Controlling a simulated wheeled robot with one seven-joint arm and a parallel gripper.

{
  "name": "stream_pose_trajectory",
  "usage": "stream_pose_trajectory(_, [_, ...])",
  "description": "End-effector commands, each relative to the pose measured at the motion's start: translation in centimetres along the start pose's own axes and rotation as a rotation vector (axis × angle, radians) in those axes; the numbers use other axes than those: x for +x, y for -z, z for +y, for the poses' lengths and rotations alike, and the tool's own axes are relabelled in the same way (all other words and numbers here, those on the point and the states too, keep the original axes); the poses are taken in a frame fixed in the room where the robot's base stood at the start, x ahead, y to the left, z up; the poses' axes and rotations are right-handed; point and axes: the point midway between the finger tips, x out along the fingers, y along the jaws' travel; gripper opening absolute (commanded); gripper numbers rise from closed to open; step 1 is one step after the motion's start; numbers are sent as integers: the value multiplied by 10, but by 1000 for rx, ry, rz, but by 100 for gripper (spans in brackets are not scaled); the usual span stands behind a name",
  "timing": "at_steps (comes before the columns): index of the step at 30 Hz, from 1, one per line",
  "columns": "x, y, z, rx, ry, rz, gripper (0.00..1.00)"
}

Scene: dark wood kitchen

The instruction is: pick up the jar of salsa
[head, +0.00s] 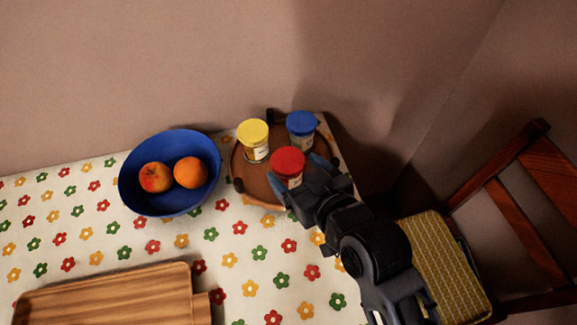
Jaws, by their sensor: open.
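Three jars stand upright on a round brown wooden tray (240,170) at the table's back right corner. One has a red lid (287,160), one a yellow lid (253,133) and one a blue lid (301,123). The labels are too small to read, so I cannot tell by label which is the salsa. My gripper (297,174) is open at the red-lidded jar, one finger on its left front side and the other on its right. It hides part of that jar; whether the fingers touch it I cannot tell.
A blue bowl (137,190) with an apple (155,178) and an orange (190,172) stands left of the tray. A wooden board (110,300) lies at the front left of the flowered tablecloth (240,245). A wooden chair (510,205) stands right of the table. The wall is close behind.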

Motion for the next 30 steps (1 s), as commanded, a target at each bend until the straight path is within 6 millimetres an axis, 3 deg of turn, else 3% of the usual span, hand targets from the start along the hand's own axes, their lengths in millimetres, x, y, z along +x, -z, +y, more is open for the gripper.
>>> stream_pose_trajectory(13, [55,4,2,1,-1,1,83])
stream_pose_trajectory(23, [63,3,3,0,-1,1,83])
stream_pose_trajectory(30, [63,3,3,0,-1,1,62])
